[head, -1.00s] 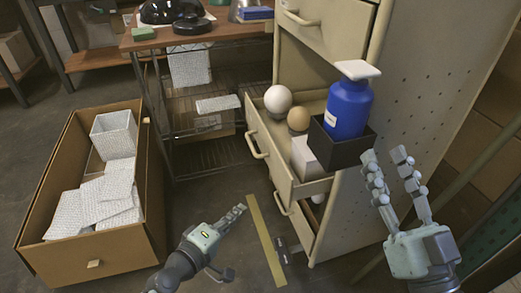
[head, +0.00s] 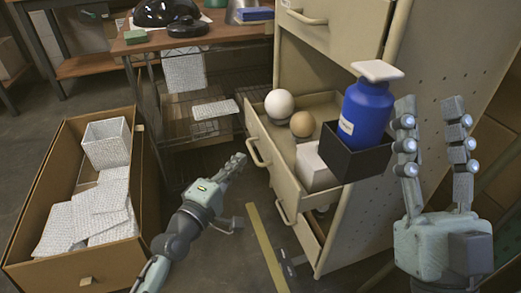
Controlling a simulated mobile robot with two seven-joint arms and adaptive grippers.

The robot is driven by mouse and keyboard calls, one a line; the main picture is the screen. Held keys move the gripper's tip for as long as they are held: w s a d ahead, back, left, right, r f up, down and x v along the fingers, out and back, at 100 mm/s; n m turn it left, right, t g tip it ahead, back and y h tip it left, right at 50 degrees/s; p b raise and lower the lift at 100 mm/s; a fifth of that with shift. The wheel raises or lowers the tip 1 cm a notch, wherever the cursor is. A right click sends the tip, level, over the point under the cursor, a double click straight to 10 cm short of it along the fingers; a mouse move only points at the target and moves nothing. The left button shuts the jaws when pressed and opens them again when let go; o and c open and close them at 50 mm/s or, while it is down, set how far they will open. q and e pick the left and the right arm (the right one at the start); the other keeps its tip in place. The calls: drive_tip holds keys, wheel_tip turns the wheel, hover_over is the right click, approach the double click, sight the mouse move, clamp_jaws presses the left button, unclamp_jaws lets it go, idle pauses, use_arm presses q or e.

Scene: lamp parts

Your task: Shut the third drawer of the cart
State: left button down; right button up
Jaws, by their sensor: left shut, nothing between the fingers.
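The beige cart (head: 335,48) stands right of centre, its top visible drawer (head: 338,25) shut. Below it, a drawer (head: 282,170) is pulled well out, holding a white ball (head: 279,103), a tan ball (head: 302,124) and a white box (head: 313,168). A black box (head: 352,160) with a blue bottle (head: 366,115) is at its right side. A lower drawer (head: 305,232) is also partly out. Drawer numbering cannot be told. My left gripper (head: 237,162) is shut and empty, just left of the pulled-out drawer's handle (head: 257,152). My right gripper (head: 430,108) is open, right of the bottle.
A large brown box (head: 35,190) with white patterned pieces stands on the floor at left. A wooden-topped wire rack (head: 235,33) is behind my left gripper. A yellow strip (head: 265,250) lies on the floor below the drawers.

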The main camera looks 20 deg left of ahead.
use_arm(q)
drive_tip(key=shift+w+d, duration=0.65)
drive_tip(key=shift+w, duration=0.4)
drive_tip(key=shift+w+d, duration=0.7)
drive_tip(key=shift+w, duration=0.35)
drive_tip(key=shift+w+d, duration=0.65)
drive_tip(key=shift+w, duration=0.4)
use_arm(e)
drive_tip(key=shift+s+d+r+t, duration=0.25)
drive_tip(key=shift+s+r+t, duration=0.15)
drive_tip(key=shift+s+t, duration=0.1)
drive_tip(key=shift+w, duration=0.15)
